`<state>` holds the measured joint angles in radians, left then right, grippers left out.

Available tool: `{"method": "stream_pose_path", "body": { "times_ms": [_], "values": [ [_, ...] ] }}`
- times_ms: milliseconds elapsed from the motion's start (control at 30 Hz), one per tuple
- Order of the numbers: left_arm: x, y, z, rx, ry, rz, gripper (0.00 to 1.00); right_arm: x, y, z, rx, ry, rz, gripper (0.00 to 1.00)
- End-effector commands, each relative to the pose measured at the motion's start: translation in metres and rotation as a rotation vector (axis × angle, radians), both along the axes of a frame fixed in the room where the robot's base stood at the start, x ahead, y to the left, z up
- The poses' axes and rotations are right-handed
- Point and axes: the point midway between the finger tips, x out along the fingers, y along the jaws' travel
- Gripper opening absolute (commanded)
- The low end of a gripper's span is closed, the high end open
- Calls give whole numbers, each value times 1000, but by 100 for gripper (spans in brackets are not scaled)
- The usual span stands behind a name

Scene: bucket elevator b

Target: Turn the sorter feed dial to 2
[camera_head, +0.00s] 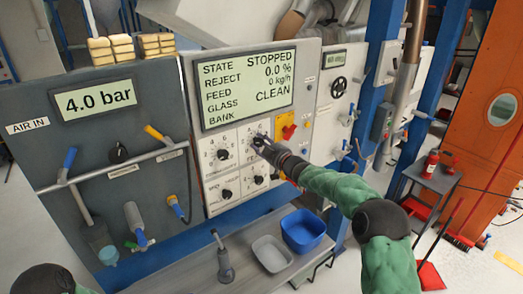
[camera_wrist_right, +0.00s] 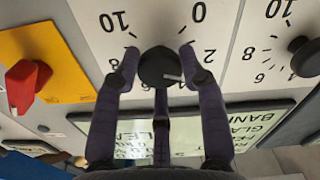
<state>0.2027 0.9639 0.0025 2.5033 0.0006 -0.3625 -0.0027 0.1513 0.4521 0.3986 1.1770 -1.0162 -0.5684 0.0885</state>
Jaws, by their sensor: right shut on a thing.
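The sorter panel's upper right dial plate (camera_head: 253,131) is partly covered by my right gripper (camera_head: 261,143); the label under it is partly hidden. In the right wrist view, my right gripper (camera_wrist_right: 160,62) has its fingers on both sides of a round black dial (camera_wrist_right: 157,68), shut on it. The plate reads 10 on the left and 0, 2 and a partly covered number on the right. A white mark on the knob points right and slightly down in that view; I cannot tell the exact number. My left gripper is out of view.
The display (camera_head: 247,88) reads STOPPED, 0.0 %, 0 kg/h, CLEAN. Other dials (camera_head: 222,154) sit close by. A red switch on a yellow plate (camera_head: 287,127) is just right of my gripper. Below, a blue bin (camera_head: 303,231) and a grey bin (camera_head: 272,254) stand on a bench.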

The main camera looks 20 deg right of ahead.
Motion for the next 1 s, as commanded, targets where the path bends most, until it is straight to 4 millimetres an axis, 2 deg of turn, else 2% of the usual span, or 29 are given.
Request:
{"method": "stream_pose_path", "body": {
  "times_ms": [300,900,933,1000],
  "values": [
    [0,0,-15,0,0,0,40,0,2,4,-130,-58,3,9],
    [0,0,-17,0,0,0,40,0,3,6,-161,-69,4,9],
    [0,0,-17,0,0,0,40,0,3,6,-161,-68,4,50],
    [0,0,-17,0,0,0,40,0,2,5,-162,-68,3,64]
  ]
}}
